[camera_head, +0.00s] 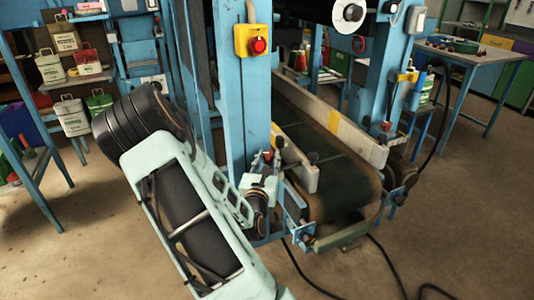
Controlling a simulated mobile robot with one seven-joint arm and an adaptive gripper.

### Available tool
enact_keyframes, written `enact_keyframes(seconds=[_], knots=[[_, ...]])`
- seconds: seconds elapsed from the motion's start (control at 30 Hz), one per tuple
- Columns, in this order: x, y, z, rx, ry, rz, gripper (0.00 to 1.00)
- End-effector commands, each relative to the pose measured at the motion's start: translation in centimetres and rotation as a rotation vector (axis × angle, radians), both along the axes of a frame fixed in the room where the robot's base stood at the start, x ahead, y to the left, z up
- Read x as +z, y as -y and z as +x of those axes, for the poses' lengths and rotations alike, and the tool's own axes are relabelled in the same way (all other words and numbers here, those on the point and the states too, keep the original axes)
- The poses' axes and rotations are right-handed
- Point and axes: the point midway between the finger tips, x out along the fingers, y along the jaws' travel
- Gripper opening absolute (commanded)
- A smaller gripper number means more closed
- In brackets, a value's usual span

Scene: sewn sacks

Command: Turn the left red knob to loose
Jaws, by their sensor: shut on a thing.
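The left red knob (268,155) is a small red spot at the foot of the blue post, beside the near end of the conveyor. My gripper (267,163) is right at this knob, shut on it, at the end of my pale green and black wrist. The fingers are small and dark here, and they hide part of the knob. How far the knob is turned cannot be seen. Another small red knob (386,126) shows on the right blue post, apart from my gripper.
The dark conveyor belt (335,180) with pale side rails lies right of my gripper. A yellow box with a red button (258,46) is on the post above. Black cables (385,262) lie on the floor. A rack with bags (72,117) stands left.

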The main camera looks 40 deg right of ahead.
Motion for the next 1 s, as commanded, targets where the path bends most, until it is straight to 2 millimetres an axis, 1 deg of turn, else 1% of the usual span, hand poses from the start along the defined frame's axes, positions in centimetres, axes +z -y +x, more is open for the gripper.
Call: enact_keyframes(seconds=[0.03, 0.2, 1.0], knots=[[0.45, 0.21, -0.27, 0.017, -0.008, 0.0, 0.02], [0.6, 0.31, -0.34, 0.096, -0.008, -0.001, 0.02], [0.55, 0.76, -0.54, 0.454, -0.003, -0.003, 0.02]])
